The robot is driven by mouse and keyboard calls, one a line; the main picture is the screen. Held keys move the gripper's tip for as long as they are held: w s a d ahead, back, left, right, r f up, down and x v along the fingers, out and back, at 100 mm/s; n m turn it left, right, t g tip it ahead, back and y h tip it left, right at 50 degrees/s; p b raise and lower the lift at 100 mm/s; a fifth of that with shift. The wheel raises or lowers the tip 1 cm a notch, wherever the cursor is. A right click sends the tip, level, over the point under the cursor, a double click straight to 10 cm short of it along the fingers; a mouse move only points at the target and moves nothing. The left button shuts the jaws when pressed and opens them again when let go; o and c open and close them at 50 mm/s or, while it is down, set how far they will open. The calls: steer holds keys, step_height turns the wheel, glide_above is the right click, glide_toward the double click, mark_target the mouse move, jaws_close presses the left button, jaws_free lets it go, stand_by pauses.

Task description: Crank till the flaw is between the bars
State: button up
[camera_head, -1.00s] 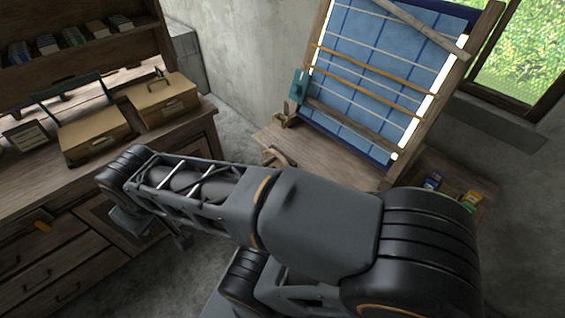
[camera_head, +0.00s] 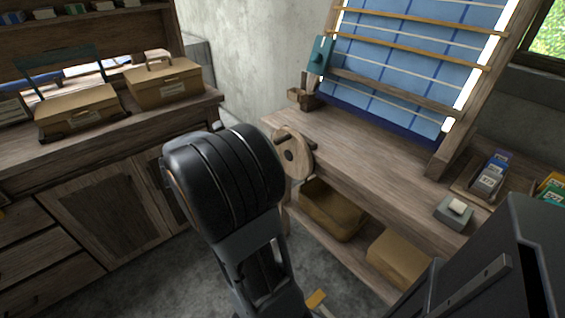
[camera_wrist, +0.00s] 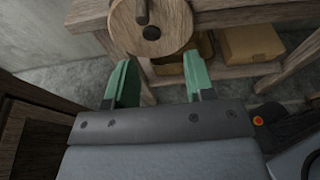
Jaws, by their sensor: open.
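The wooden crank wheel (camera_head: 293,152) is on the front edge of the loom bench, left end. In the wrist view the wheel (camera_wrist: 170,22) is at the top centre, with dark knobs on its face. My gripper (camera_wrist: 161,80) shows two green fingers spread apart, empty, just short of the wheel and apart from it in the picture. In the head view my arm hides the gripper. The blue checked cloth (camera_head: 395,68) is stretched on the tilted loom frame, crossed by an orange bar (camera_head: 410,44) and another higher up. I cannot make out a flaw.
A teal block (camera_head: 319,55) sits at the frame's left edge. A brown bin (camera_head: 332,208) and a box (camera_head: 398,258) are on the shelf under the bench. A cabinet with cases stands at left.

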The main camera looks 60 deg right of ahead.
step_height(320, 180, down, 4)
steer(key=w+d+n+h+b, duration=0.2)
steer(key=d+b, duration=0.1)
steer(key=n+b, duration=0.1)
steer(key=b, duration=0.2)
glide_toward(289, 135)
steer(key=shift+h, duration=0.4)
steer(key=x, duration=0.2)
steer(key=f+x, duration=0.1)
steer(key=x, duration=0.5)
steer(key=shift+w+f, duration=0.25)
steer(key=shift+w, duration=0.05)
steer(key=shift+c, duration=0.2)
jaws_close()
